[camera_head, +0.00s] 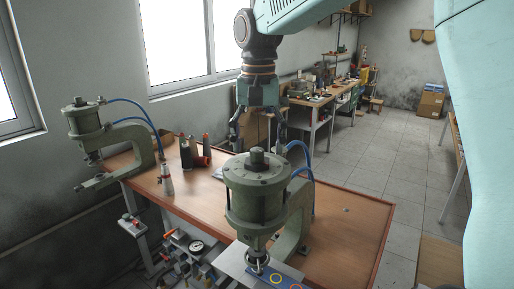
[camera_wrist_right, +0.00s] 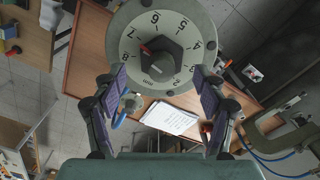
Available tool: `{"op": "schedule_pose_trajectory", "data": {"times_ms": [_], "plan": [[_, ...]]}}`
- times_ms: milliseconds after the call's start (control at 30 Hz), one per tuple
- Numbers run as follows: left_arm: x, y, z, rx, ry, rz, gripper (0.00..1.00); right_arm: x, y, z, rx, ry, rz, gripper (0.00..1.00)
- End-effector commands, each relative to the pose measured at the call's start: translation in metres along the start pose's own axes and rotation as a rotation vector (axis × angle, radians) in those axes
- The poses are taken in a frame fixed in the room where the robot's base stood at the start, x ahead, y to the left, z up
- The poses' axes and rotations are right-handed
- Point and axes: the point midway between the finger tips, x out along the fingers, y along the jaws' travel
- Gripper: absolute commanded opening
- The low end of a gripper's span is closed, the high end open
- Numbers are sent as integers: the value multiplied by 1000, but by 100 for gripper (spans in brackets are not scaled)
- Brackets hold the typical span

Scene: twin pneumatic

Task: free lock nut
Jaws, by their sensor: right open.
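A green pneumatic press (camera_head: 255,195) stands at the front of the wooden bench, with a dark hex lock nut (camera_head: 257,157) on top of its cylinder. In the right wrist view the dark lock nut (camera_wrist_right: 160,62) sits in the middle of a pale round dial with numbers and a small red mark. My right gripper (camera_head: 258,138) points down above the cylinder. In the right wrist view its two fingers (camera_wrist_right: 157,82) are spread wide, one on each side of the dial, with nothing between the pads. I cannot tell the exact height gap. My left gripper is not in view.
A second green press (camera_head: 125,140) stands at the bench's left end. Bottles (camera_head: 185,152) and a small can (camera_head: 166,180) stand between the presses. Blue hoses (camera_head: 303,155) arch behind the front press. A white notepad (camera_wrist_right: 170,117) lies on the bench (camera_head: 345,225), whose right part is mostly clear.

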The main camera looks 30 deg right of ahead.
Motion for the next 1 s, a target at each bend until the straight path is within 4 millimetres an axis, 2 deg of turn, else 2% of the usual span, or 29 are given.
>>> {"op": "schedule_pose_trajectory", "data": {"times_ms": [200,467,1000], "plan": [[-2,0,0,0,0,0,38,17,0,-2,0,-1,1,72],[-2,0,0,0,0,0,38,19,-2,-3,0,0,0,72],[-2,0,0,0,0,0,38,19,-2,-4,0,1,0,28]]}}
